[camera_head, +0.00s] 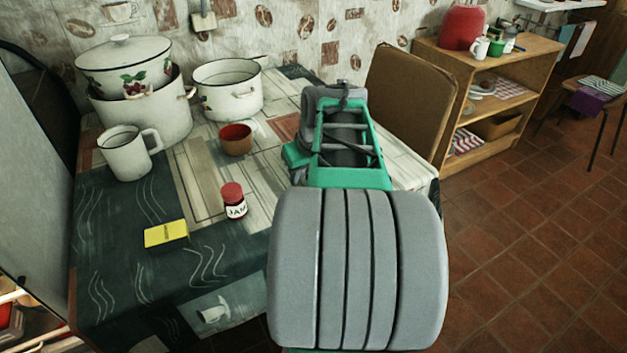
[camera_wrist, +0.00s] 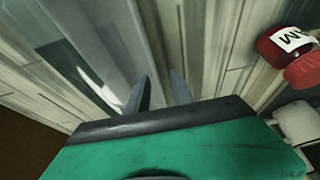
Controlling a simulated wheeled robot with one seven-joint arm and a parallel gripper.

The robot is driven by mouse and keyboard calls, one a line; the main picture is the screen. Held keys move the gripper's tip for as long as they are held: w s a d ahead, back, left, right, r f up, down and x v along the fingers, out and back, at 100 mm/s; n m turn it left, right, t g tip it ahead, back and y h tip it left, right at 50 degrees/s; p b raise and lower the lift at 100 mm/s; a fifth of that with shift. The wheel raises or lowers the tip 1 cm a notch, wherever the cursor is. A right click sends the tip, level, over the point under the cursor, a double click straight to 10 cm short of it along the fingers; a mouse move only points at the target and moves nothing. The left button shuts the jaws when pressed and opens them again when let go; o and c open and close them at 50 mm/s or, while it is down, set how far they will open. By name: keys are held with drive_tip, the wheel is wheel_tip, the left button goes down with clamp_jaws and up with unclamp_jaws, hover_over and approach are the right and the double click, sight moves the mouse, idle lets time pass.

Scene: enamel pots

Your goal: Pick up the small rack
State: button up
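I cannot make out a small rack for certain in either view; my arm hides part of the table in the head view. My gripper (camera_wrist: 160,78) shows in the wrist view, with two thin grey fingers apart and bare tabletop between them. It is open and empty, low over the patterned table. In the head view my arm covers the gripper. A blurred dark shape with a pale patch (camera_wrist: 88,60) lies left of the fingers in the wrist view; I cannot tell whether it is an object or the cloth's pattern.
The jar shows in the wrist view (camera_wrist: 275,50). A chair back (camera_head: 410,100) stands behind the table; wooden shelves (camera_head: 520,75) stand farther right.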

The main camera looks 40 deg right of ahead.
clamp_jaws()
drive_tip(key=shift+r, duration=0.1)
idle(1.2)
